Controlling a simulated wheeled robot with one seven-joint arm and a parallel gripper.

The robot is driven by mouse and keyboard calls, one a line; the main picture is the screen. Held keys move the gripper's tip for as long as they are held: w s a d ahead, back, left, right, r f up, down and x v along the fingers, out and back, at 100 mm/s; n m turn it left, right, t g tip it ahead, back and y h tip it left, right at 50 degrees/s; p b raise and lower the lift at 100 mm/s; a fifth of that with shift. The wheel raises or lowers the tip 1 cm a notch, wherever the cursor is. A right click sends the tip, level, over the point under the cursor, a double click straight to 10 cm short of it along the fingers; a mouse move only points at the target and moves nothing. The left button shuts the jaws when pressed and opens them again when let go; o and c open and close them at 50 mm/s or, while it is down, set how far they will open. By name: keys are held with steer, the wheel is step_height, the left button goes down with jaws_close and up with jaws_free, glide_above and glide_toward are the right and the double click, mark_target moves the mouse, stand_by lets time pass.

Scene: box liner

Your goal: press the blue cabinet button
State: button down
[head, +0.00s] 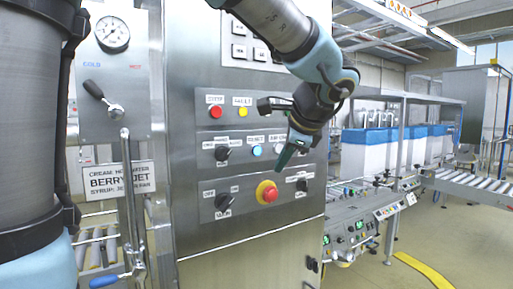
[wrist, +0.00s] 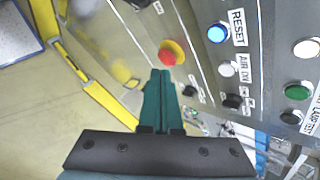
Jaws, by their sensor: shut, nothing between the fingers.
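The blue button (head: 257,150) sits in the middle row of the steel cabinet's panel, under a label. In the wrist view the blue button (wrist: 216,33) is above and to the right of my fingertips, beside a RESET label. My gripper (head: 279,166) has dark green fingers pressed together, with nothing between them. In the head view the fingertips are to the right of and a little below the blue button, apart from it in the picture. In the wrist view my gripper (wrist: 160,73) points towards the red emergency button. The gap to the panel is hard to judge.
A red emergency button (head: 267,193) on yellow sits below; a white button (head: 278,148) sits to the right. A black knob (head: 222,153) is to the left. Red (head: 215,112) and yellow (head: 243,112) buttons are above. A gauge and lever panel stands at the left.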

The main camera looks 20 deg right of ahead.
mark_target(257, 150)
steer(key=shift+d+r+m, duration=0.3)
steer(key=shift+d+r, duration=0.3)
steer(key=shift+r, duration=0.2)
steer(key=shift+w+a+p, duration=0.2)
steer(key=shift+w+a, duration=0.2)
steer(key=shift+w, duration=1)
steer(key=shift+w+a+p, duration=0.2)
steer(key=shift+w+a, duration=0.2)
steer(key=shift+w, duration=0.95)
steer(key=shift+w+a+p, duration=0.2)
steer(key=shift+w+a, duration=0.2)
steer(key=shift+w, duration=1)
steer(key=shift+w, duration=0.2)
steer(key=shift+w+a, duration=0.1)
steer(key=shift+w, duration=0.15)
steer(key=shift+w+a, duration=0.15)
steer(key=shift+w, duration=0.2)
steer(key=shift+s+d, duration=0.2)
steer(key=shift+s, duration=0.6)
